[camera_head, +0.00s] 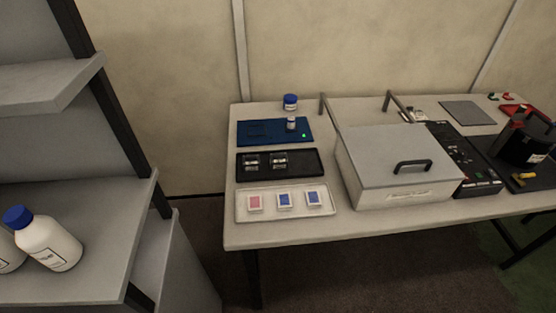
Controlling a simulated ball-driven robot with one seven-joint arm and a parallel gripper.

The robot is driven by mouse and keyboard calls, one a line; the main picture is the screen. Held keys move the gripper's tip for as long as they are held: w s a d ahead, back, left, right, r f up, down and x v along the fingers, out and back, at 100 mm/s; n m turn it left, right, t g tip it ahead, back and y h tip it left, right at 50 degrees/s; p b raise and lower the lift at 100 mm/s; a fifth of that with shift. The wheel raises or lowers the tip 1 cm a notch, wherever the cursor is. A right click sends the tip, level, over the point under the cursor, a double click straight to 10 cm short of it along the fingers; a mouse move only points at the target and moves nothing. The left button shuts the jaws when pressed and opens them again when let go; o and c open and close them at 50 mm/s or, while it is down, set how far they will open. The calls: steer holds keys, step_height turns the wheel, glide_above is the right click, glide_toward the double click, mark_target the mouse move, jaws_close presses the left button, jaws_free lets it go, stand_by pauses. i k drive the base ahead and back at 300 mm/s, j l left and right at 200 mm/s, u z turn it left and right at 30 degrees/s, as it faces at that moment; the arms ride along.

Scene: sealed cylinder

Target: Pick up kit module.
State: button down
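Nothing in view is clearly marked as the kit module. My gripper is not in view.
A grey-lidded box (385,150) with a black handle fills the table's middle, beside a black control panel (464,155). A black handled container (520,145) stands at the right. A blue-capped bottle (290,102) stands at the back. Grey shelves (75,210) with white bottles stand at the left.

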mark_target(279, 161)
steer(key=i+l, duration=0.2)
steer(key=i+l+u, duration=0.2)
steer(key=u, duration=0.25)
steer(key=i+l+u, duration=0.2)
steer(key=u, duration=0.25)
